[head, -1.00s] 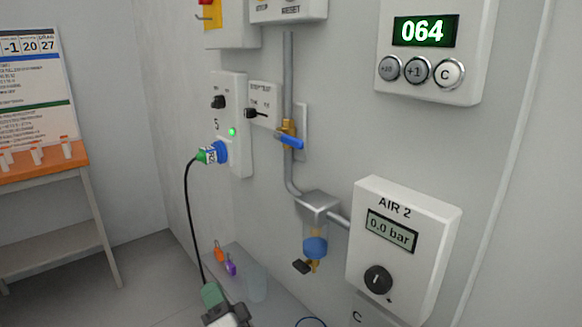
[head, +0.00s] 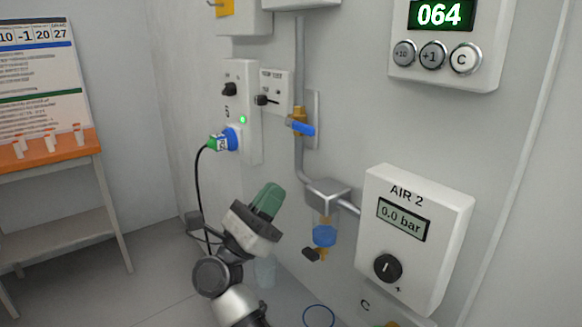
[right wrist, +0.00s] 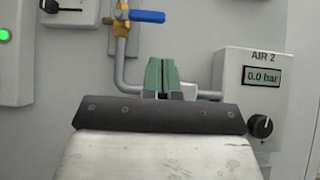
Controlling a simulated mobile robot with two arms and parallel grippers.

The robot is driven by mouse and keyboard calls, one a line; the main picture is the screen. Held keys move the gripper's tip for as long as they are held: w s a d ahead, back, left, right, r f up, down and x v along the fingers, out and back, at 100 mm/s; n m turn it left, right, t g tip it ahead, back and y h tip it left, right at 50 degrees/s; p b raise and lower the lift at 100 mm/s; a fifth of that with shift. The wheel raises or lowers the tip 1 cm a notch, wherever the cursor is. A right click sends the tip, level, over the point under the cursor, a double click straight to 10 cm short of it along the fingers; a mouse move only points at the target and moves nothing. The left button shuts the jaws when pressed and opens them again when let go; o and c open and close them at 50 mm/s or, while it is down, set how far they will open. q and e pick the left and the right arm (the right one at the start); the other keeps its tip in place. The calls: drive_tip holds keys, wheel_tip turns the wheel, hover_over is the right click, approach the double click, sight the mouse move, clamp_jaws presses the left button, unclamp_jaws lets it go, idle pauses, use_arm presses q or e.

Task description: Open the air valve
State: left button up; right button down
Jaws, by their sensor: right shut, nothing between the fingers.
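The air valve is a brass valve (head: 298,114) on a vertical grey pipe, with a blue lever (head: 302,128) that sticks out to the right, across the pipe. The lever also shows at the top of the right wrist view (right wrist: 147,16). The AIR 2 box (head: 413,238) reads 0.0 bar. My right gripper (head: 268,196) has green fingers and is shut and empty, below and left of the valve and apart from it. In the right wrist view its fingertips (right wrist: 161,64) are together, below the lever. My left gripper is not in view.
A blue plug (head: 231,139) with a black cable sits in a wall socket left of the valve. A grey block (head: 328,193) and a blue-banded fitting (head: 324,236) are below the valve. An orange-topped table (head: 60,152) stands at the left.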

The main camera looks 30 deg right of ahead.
sight(298, 127)
use_arm(q)
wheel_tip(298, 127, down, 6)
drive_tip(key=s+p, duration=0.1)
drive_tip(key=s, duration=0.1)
drive_tip(key=shift+p, duration=0.3)
use_arm(e)
drive_tip(key=x, duration=0.9)
drive_tip(key=shift+d+r, duration=0.2)
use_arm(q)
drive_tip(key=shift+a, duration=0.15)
